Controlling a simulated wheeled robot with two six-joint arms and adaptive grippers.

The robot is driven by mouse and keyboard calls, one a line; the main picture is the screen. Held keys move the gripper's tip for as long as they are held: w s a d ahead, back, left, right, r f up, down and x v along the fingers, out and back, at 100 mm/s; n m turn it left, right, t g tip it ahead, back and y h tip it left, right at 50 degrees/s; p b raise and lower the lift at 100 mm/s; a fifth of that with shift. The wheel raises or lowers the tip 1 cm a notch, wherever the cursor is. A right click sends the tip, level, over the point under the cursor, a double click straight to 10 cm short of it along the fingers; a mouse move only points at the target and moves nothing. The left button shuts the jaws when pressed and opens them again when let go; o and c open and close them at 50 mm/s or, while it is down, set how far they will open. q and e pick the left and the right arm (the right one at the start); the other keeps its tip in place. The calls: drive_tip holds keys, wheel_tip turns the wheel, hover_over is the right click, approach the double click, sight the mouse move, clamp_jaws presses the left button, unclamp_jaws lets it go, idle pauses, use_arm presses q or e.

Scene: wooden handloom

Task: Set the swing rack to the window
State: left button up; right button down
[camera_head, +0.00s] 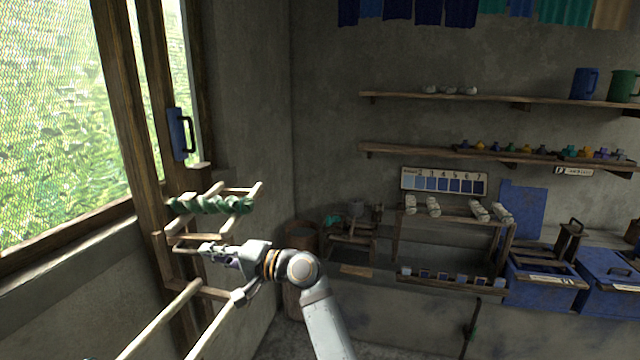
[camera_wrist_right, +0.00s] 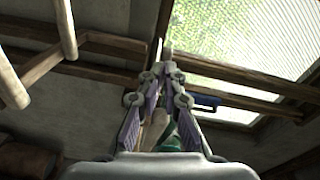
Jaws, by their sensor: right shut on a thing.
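The swing rack is a small wooden frame of pale rails (camera_head: 242,188) with a row of dark green skeins hung across it. It stands out beside the wooden window post at the left. My right gripper (camera_head: 207,248) is at its lower rail, just below the skeins, and is shut on it. In the right wrist view the fingers (camera_wrist_right: 163,72) close in around a pale wooden bar (camera_wrist_right: 155,130), with some green behind; the exact contact is partly hidden. The bright meshed window (camera_head: 50,120) is left of the rack.
A blue handled piece (camera_head: 178,135) is fixed to the post above the rack. Two long pale poles (camera_head: 160,320) run out below my gripper. Shelves (camera_head: 450,98), a bench frame and blue boxes (camera_head: 540,290) are at the right. The floor between shows little clear room.

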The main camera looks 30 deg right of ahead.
drive_tip(key=shift+a+f, duration=0.4)
drive_tip(key=shift+f, duration=0.05)
drive_tip(key=shift+a, duration=0.5)
use_arm(q)
drive_tip(key=shift+s+d+r, duration=0.1)
drive_tip(key=shift+d+r, duration=0.2)
drive_tip(key=shift+d, duration=0.3)
use_arm(e)
drive_tip(key=shift+a, duration=0.15)
use_arm(q)
drive_tip(key=shift+a, duration=0.15)
